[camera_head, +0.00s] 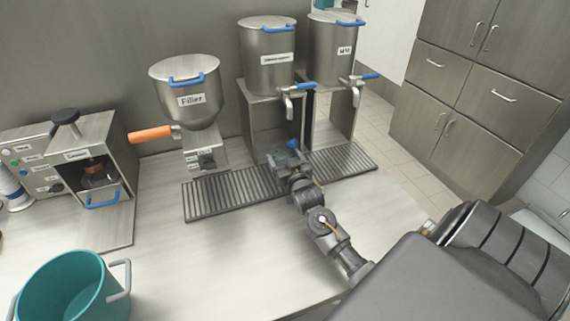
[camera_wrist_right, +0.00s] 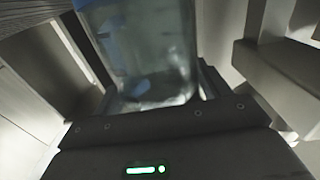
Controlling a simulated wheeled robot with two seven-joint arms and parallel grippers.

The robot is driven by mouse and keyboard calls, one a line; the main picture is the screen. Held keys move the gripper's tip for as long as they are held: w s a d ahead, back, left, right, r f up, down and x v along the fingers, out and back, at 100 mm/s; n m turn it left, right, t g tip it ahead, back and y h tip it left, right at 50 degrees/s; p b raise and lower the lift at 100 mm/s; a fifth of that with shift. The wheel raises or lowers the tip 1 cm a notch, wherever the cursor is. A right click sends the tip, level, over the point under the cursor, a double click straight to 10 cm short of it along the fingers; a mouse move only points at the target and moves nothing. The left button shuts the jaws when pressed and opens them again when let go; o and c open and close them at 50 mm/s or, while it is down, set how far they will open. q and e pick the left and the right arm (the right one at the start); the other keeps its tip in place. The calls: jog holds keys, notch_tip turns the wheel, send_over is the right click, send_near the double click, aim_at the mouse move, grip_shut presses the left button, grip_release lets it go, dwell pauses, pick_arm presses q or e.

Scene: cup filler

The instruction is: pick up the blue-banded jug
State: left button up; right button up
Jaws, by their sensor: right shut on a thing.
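The jug (camera_wrist_right: 150,50) is a clear, bluish vessel that fills the upper middle of the right wrist view, close to my right gripper (camera_wrist_right: 155,105). My right gripper is shut on it. In the head view my right arm reaches to the stand under the middle tank, and the right gripper (camera_head: 289,162) is at the grated tray there. A small blue part (camera_head: 293,144) shows just beyond it; most of the jug is hidden behind the gripper. The jug's band cannot be made out clearly. My left gripper is not in view.
The slatted drip tray (camera_head: 225,197) runs below the filler (camera_head: 190,95) and two steel tanks (camera_head: 268,60). An orange handle (camera_head: 150,134) sticks out left of the filler. A teal bucket (camera_head: 62,290) stands front left. The counter front is clear.

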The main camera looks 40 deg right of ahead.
aim_at(292, 156)
jog(key=shift+r, duration=0.1)
jog(key=c, duration=0.5)
jog(key=shift+r+b, duration=0.3)
jog(key=shift+r, duration=0.25)
jog(key=s+r, duration=0.1)
jog(key=r, duration=0.1)
jog(key=s+r, duration=0.1)
jog(key=r, duration=0.1)
jog(key=s+r+b, duration=0.1)
jog(key=s+r, duration=0.1)
jog(key=shift+r, duration=0.35)
jog(key=s+r+b, duration=0.1)
jog(key=s+r, duration=0.4)
jog(key=s, duration=0.5)
jog(key=shift+a+b, duration=0.3)
